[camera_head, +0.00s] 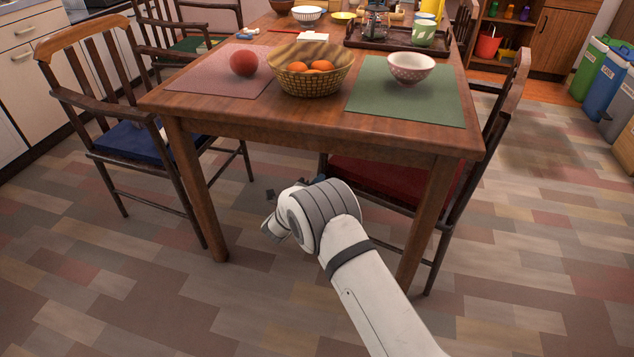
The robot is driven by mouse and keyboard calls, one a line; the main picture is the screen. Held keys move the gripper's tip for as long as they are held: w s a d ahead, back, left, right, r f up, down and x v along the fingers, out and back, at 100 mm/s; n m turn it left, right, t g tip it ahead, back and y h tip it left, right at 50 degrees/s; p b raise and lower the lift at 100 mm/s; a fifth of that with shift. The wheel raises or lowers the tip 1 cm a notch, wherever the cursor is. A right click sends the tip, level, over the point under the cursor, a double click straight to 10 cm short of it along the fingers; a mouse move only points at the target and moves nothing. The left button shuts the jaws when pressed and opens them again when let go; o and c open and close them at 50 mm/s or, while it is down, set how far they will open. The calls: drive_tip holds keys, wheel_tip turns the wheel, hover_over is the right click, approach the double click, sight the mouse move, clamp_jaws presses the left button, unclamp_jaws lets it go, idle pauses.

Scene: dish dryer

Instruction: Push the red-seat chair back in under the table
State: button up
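The red-seat chair (385,181) stands at the right side of the table (300,122). Much of its red seat lies under the tabletop, and its dark wooden back (504,95) rises close beside the table's right edge. The front right table leg and my arm hide part of the chair. My gripper (270,200) is low in front of the table's near end, between the two front legs and left of the red seat. My white wrist covers most of it, so its fingers are hard to make out. I see no contact with the chair.
A blue-seat chair (140,138) stands at the table's left, with a green-seat chair (193,46) behind it. A fruit basket (309,82), a red ball (243,62) and a bowl (410,68) sit near the table's front. Floor right of the red-seat chair is clear; bins (604,85) stand beyond.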

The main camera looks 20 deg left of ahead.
drive_tip(key=o, duration=0.4)
drive_tip(key=s+p, duration=0.1)
drive_tip(key=s, duration=0.1)
drive_tip(key=s+p, duration=0.1)
drive_tip(key=s, duration=0.2)
drive_tip(key=s+a+p, duration=0.1)
drive_tip(key=s, duration=0.2)
drive_tip(key=shift+f, duration=0.1)
idle(0.4)
